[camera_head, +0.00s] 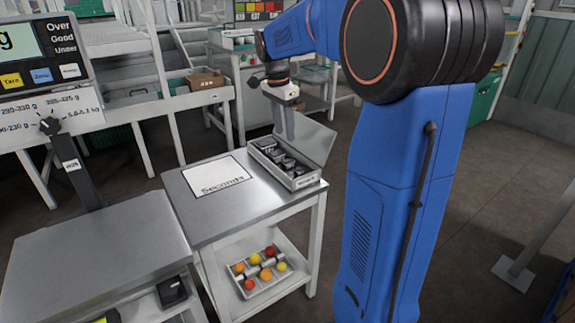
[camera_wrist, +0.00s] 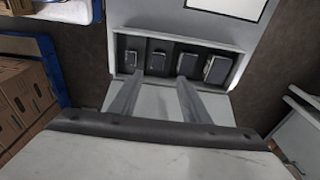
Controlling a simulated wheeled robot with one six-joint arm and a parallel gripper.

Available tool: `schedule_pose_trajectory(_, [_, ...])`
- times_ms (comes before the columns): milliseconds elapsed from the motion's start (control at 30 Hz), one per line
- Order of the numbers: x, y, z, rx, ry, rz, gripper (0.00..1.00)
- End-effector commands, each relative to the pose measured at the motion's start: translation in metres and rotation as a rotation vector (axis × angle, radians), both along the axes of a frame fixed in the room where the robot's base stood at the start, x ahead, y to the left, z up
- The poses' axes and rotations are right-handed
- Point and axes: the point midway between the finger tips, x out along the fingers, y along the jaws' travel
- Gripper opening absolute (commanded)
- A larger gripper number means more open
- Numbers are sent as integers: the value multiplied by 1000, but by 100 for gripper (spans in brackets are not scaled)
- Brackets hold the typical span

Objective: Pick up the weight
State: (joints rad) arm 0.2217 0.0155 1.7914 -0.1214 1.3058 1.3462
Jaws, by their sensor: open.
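A grey open weight box (camera_head: 302,183) stands on the right end of the steel table, its lid (camera_head: 312,138) raised. Several dark metal weights (camera_head: 285,163) sit in a row in its compartments. In the wrist view the box (camera_wrist: 185,43) holds weights of rising size from left to right: a small one (camera_wrist: 130,60), then another (camera_wrist: 157,61), a bigger one (camera_wrist: 188,63) and the biggest (camera_wrist: 217,69). My gripper (camera_wrist: 159,78) is open and empty, its fingertips in front of the middle weights. In the head view my gripper (camera_head: 285,125) is above the box, beside the lid.
A white sheet marked "Seconds" (camera_head: 217,176) lies on the table left of the box. A tray of red, orange and yellow tomatoes (camera_head: 245,293) is on the shelf below. A scale platform (camera_head: 90,245) stands left. Cardboard boxes (camera_wrist: 22,95) show left in the wrist view.

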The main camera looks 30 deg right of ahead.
Motion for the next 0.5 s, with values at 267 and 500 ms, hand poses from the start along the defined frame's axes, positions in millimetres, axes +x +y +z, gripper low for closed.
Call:
schedule_pose_trajectory(267, [0,-5,-43,0,2,1,43])
schedule_pose_trajectory(500, [-1,-6,-57,0,1,1,43])
